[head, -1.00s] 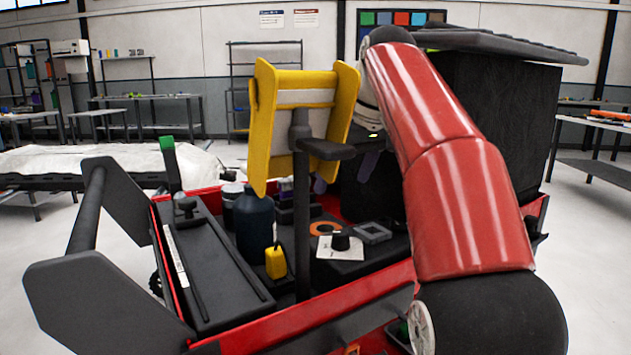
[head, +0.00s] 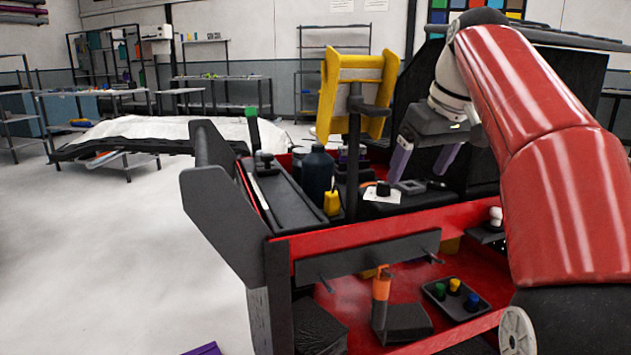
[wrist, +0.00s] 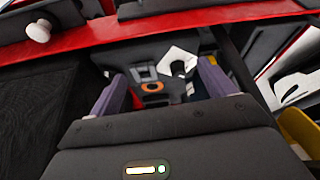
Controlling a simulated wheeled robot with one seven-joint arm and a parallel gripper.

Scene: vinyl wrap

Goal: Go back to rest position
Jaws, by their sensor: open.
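My gripper (head: 424,163) is at the right in the head view, at the end of my red arm, above the top tray of the red cart (head: 350,240). Its two purple-grey fingers are spread apart with nothing between them. In the wrist view my gripper (wrist: 158,98) points down over the cart top. An orange ring (wrist: 152,87) and a white sheet (wrist: 178,56) lie below, apart from the fingers. In the head view the white sheet (head: 378,195) has a black knob-like piece (head: 383,188) on it.
A yellow holder (head: 350,92) stands on a black post beside my gripper. A dark bottle (head: 317,172) and yellow tag (head: 332,203) are on the cart. A small tray (head: 456,300) with coloured pieces sits on the lower shelf.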

